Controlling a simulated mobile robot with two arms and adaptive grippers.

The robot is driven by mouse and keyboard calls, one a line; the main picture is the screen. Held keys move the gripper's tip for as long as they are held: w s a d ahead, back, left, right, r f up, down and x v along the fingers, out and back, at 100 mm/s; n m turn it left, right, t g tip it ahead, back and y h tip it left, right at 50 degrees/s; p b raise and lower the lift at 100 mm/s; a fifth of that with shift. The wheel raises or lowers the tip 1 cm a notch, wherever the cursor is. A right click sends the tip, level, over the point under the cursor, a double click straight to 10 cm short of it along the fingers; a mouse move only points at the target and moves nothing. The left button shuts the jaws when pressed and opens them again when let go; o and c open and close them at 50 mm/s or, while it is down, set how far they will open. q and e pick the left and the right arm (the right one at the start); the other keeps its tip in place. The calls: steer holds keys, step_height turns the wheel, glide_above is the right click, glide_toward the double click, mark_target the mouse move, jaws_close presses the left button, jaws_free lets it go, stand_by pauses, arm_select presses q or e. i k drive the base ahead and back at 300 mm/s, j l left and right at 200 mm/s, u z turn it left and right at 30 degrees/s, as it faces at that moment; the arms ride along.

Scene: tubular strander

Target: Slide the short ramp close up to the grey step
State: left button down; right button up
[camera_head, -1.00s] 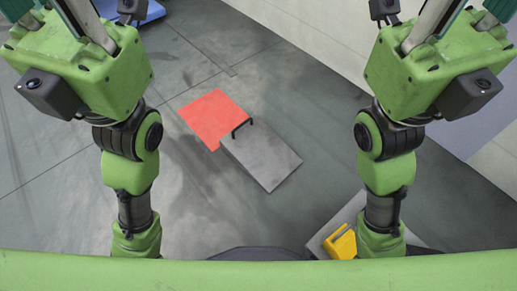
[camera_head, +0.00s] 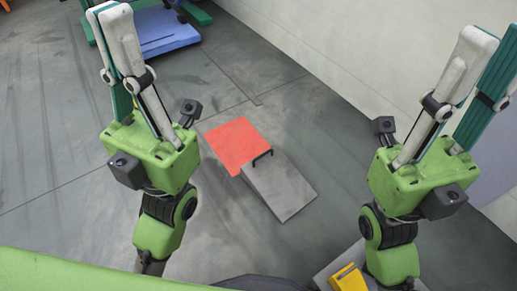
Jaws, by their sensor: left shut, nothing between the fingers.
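The short ramp (camera_head: 279,188) is a grey wedge with a black handle (camera_head: 257,160) at its upper end. It lies on the floor in the middle of the head view, its handle end against a flat red patch (camera_head: 238,142). A grey slab (camera_head: 328,271) shows at the bottom right; I cannot tell whether it is the grey step. My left gripper (camera_head: 109,12) is shut and empty, up and left of the ramp, clear of it. My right gripper (camera_head: 490,38) is to the right, clear of the ramp; its finger gap is unclear.
A yellow block (camera_head: 348,279) sits on the grey slab. A blue platform (camera_head: 164,30) stands at the top left. A pale wall (camera_head: 330,50) runs along the right. The floor left of the red patch is clear.

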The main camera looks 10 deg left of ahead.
mark_target(273, 177)
steer(key=i+j+z, duration=0.5)
steer(key=j, duration=0.15)
steer(key=i+j+z, duration=0.35)
steer(key=j+z, duration=0.15)
steer(key=j, duration=0.25)
